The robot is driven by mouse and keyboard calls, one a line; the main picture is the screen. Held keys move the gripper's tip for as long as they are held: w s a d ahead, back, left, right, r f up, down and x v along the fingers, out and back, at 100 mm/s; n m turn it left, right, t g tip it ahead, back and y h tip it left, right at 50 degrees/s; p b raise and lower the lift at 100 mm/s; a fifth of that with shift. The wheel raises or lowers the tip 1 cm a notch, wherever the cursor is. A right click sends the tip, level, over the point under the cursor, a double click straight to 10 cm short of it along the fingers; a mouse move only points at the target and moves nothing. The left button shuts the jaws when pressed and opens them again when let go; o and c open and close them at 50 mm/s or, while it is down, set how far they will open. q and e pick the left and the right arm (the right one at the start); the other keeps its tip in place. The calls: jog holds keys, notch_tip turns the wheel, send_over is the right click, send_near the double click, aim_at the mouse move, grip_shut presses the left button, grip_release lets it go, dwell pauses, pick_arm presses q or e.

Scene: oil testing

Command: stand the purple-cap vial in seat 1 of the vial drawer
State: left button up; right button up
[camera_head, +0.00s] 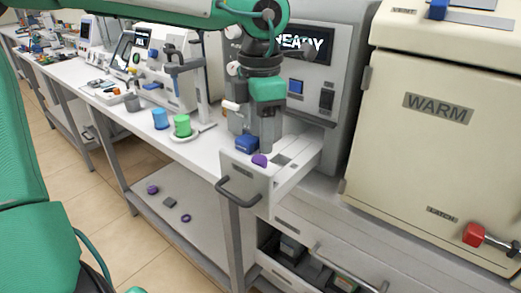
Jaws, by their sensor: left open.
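The vial drawer (305,170) is pulled out from the machine with the "READY" screen. A purple cap (259,160) shows inside it, just behind the front panel. The vial's body below the cap is hidden by that panel, so I cannot tell which seat it is in or whether it is fully seated. My left gripper (262,145) points down over the drawer, open, with its fingers just above and behind the purple cap. I cannot tell whether a finger touches it. My right gripper is out of view.
A blue block (247,144) is beside the fingers. Green (182,125) and blue (160,119) cups stand on the bench to the left. A lower drawer (300,262) is open below. The cream "WARM" cabinet (440,150) closes off the right. Small purple and dark items lie on the lower shelf.

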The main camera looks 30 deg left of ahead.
aim_at(261, 158)
pick_arm(q)
notch_tip(261, 158, up, 5)
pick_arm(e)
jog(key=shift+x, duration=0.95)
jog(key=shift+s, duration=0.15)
